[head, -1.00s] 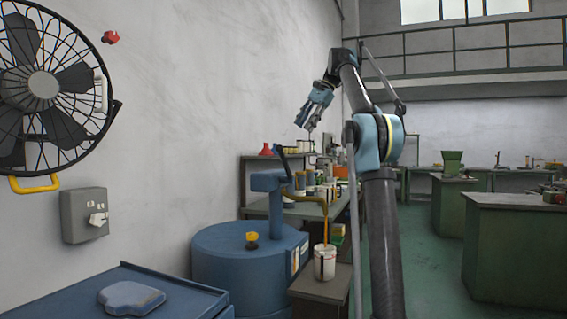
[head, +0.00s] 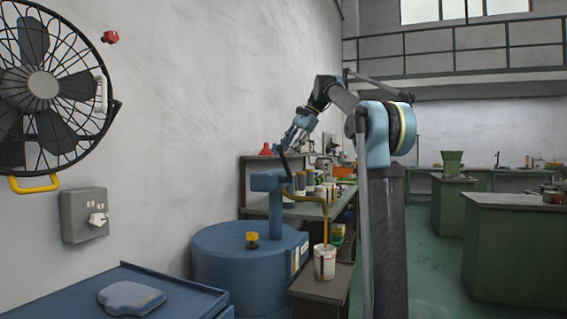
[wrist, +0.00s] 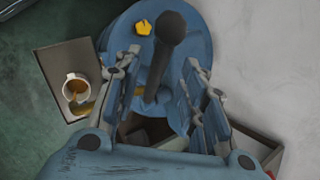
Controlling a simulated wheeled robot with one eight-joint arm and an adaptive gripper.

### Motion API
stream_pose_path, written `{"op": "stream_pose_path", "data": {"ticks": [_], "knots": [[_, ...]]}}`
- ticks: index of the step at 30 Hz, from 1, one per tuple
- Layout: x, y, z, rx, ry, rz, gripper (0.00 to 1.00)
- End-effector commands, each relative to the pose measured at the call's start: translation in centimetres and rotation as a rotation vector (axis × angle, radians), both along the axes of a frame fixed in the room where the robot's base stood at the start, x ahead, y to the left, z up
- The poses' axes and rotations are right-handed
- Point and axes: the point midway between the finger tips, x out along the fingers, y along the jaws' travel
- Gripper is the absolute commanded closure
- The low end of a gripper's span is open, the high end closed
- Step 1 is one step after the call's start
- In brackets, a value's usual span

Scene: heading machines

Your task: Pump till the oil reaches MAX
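A blue oil drum (head: 240,265) stands by the left wall with a hand pump (head: 268,182) on top. The pump's dark lever (head: 284,163) points up. A yellow spout pipe (head: 322,207) bends down to a white container (head: 324,264) on a small stand. The wrist view shows the container (wrist: 70,79) from above with brown oil inside; no MAX mark is readable. My gripper (head: 286,147) is near the lever's upper end. In the wrist view my gripper (wrist: 163,68) is open, with the lever (wrist: 166,50) showing between its fingers; contact cannot be told.
A yellow cap (head: 252,239) sits on the drum top. A wall fan (head: 42,85) and grey switch box (head: 83,215) are at left. A cluttered bench (head: 262,209) stands behind the pump. Green floor (head: 430,270) lies open at right.

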Motion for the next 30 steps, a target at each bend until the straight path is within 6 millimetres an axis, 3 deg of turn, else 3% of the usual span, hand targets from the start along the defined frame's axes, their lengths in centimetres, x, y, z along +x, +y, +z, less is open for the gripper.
{"op": "stream_pose_path", "data": {"ticks": [10,23,28,30], "knots": [[-0.1,2.5,-4.1,0.0,0.0,0.0,0.62],[-0.1,3.0,-4.9,0.0,0.0,0.0,0.62],[-0.1,3.0,-4.8,0.0,0.0,0.0,0.96],[-0.1,3.0,-4.8,0.0,0.0,0.0,1.0]]}}
